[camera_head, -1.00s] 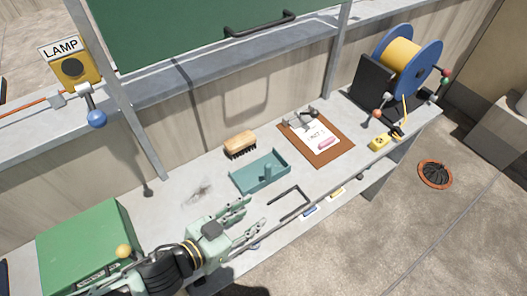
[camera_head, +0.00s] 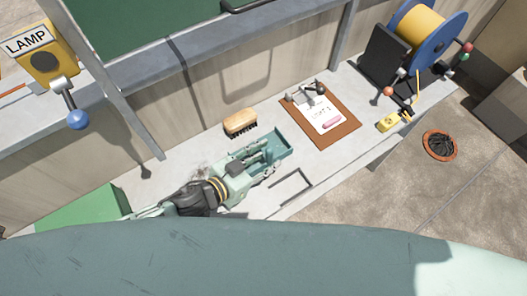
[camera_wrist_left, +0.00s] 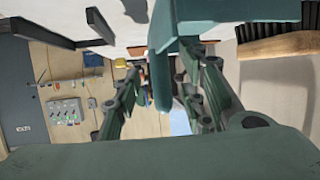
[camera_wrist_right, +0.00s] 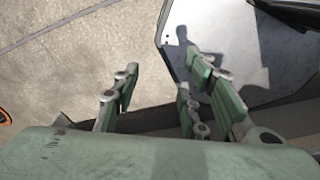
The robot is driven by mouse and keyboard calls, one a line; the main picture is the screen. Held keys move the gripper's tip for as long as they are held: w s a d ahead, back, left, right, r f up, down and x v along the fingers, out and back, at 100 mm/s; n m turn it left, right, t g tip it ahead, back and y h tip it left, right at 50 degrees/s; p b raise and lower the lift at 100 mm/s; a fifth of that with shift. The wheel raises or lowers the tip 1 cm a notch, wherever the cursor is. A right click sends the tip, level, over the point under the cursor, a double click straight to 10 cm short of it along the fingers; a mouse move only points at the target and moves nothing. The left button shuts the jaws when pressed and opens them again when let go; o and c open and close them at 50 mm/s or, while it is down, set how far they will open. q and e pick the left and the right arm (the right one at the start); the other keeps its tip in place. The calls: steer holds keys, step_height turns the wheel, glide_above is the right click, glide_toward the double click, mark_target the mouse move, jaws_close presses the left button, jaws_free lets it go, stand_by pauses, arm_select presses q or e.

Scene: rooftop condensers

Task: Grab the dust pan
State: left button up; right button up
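The teal dust pan (camera_head: 281,147) lies on the bench beside the brush, partly covered by my left gripper (camera_head: 265,160). In the left wrist view the pan (camera_wrist_left: 238,11) fills the top, and its handle (camera_wrist_left: 161,85) extends between the fingers of my left gripper (camera_wrist_left: 165,100). These fingers are open on either side of the handle, and no clear contact shows. My right gripper (camera_wrist_right: 160,95) is open and empty in its wrist view, above the ground near a grey metal panel.
A brush (camera_head: 240,121) lies behind the pan. A clipboard (camera_head: 338,127) and a cable reel (camera_head: 430,40) are to the right. A dark bracket (camera_head: 291,187) lies in front. A green case (camera_head: 80,207) is at left. A large teal shape hides the near area.

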arm_select(q)
steer(key=shift+x, duration=1.15)
jaws_close()
